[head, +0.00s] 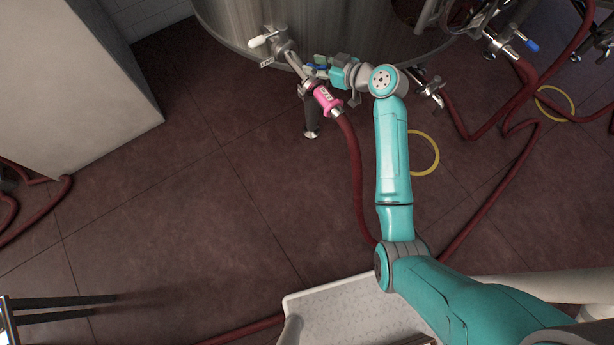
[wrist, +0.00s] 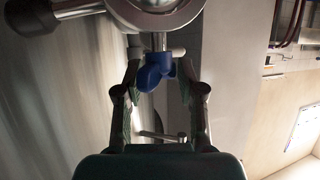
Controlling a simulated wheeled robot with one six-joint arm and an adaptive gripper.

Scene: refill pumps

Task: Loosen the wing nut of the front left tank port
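The front left tank port (head: 280,45) sticks out low from the steel tank, with a white-handled valve and a pink-marked hose coupling (head: 326,99) below it. My gripper (head: 314,68) is at the right side of this port. In the wrist view, a blue wing nut (wrist: 155,73) sits on a metal stud under the round fitting (wrist: 155,8). My gripper (wrist: 157,52) has one finger on each side of the wing nut. The fingers are apart, and a narrow gap shows on the right. Contact on the left is unclear. In the head view the nut is mostly hidden.
The steel tank (head: 225,18) stands close beside the gripper. A red hose (head: 353,165) runs down from the coupling. Another port with a blue handle (head: 531,45) and more hoses are at right. A yellow ring (head: 432,153) lies on the floor. The floor at left is mostly clear.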

